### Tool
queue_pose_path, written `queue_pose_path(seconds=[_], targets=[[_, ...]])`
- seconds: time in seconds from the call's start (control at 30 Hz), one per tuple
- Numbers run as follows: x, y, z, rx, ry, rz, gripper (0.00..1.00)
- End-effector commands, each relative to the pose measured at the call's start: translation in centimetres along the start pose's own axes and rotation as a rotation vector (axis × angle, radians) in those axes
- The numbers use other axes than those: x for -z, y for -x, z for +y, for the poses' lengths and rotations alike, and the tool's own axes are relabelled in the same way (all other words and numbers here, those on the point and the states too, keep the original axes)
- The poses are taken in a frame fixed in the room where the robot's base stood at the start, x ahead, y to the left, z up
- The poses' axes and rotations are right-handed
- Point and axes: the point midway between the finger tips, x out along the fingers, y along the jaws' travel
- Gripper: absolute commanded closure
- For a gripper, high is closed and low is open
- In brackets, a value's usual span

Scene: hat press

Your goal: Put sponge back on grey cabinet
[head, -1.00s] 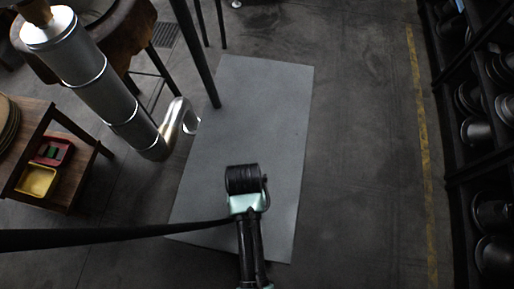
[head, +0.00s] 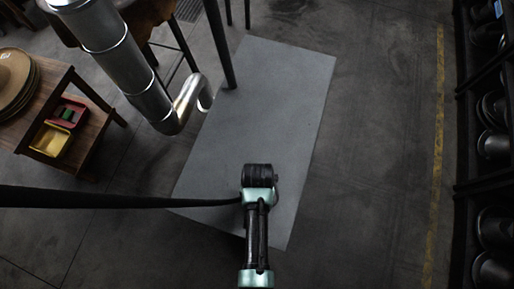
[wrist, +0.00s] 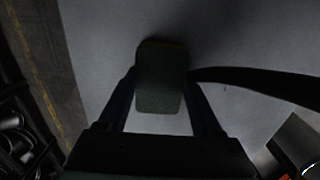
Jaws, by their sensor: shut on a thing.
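My gripper (wrist: 161,78) is shut on a dark grey-green sponge (wrist: 160,92), which shows upright between the two fingers in the wrist view. In the head view, my gripper (head: 258,170) is over the lower part of a flat grey sheet (head: 285,85) on the floor. The sponge is hidden there behind my wrist. I cannot make out a grey cabinet for sure in either view.
A wooden stand (head: 97,118) with a yellow tray (head: 50,140) and a red tray (head: 69,113) is at left. A silver pipe (head: 115,55) stands near the sheet. Dark shelving (head: 462,110) lines the right. Floor between sheet and yellow line (head: 437,130) is clear.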

Motion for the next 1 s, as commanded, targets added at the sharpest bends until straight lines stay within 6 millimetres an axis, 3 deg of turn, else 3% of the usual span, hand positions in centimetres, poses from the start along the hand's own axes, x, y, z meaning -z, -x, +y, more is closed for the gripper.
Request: queue_pose_path(seconds=[0.33, 0.37, 0.53, 0.83, 1.0], targets=[[0.0, -0.4, 0.0, 0.0, 0.0, 0.0, 0.78], [0.1, -0.4, 0.0, 0.0, 0.0, 0.001, 0.32], [0.1, -0.3, 0.0, 0.0, 0.0, 0.001, 0.04], [0.1, -0.1, 0.0, 0.0, 0.0, 0.001, 0.04], [0.1, 1.4, 0.0, 0.001, 0.0, 0.004, 0.04]])
